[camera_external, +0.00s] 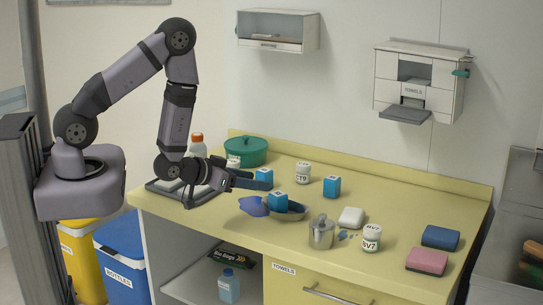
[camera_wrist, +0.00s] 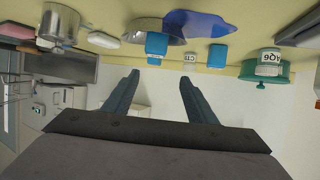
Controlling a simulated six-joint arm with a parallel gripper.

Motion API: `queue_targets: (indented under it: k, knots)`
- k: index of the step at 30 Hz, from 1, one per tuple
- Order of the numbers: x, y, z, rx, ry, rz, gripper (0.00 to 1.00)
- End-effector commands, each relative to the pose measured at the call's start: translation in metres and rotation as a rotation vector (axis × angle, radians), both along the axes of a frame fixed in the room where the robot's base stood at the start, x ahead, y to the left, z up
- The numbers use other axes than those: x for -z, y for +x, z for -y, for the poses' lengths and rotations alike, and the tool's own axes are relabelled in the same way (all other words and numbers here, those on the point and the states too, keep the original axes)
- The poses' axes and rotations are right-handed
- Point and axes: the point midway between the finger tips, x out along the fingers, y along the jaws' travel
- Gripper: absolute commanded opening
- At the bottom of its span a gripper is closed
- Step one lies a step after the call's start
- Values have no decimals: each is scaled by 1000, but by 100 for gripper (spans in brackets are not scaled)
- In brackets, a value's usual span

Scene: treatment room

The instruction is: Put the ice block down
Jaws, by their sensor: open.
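Three blue cubes show, and I cannot tell which is the ice block. One blue cube (camera_external: 278,201) sits in a grey metal dish (camera_external: 296,213) and shows in the wrist view (camera_wrist: 156,43). Another blue cube (camera_external: 264,174) is on the counter just behind my gripper (camera_external: 252,181). It also shows in the wrist view (camera_wrist: 217,55). A third blue cube (camera_external: 332,186) stands right of the CT9 jar (camera_external: 303,175). My gripper is open, with nothing between its two fingers in the wrist view (camera_wrist: 159,78). It points right, above the counter's left part.
A green pot (camera_external: 246,150), metal canister (camera_external: 321,234), white block (camera_external: 351,217), BV7 jar (camera_external: 371,238) and two sponges (camera_external: 440,238) (camera_external: 427,261) stand around. Bare yellow counter (camera_external: 390,207) shows at right.

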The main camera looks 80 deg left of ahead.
Motion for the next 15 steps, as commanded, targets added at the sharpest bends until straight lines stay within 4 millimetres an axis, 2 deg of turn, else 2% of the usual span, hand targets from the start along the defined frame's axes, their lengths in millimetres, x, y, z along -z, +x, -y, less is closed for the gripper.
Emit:
queue_targets:
  k: [8, 15]
  knots:
    - [0, 1, 2, 4, -8, -11, 52]
    - [4, 4, 21, 47, -76, -136, 52]
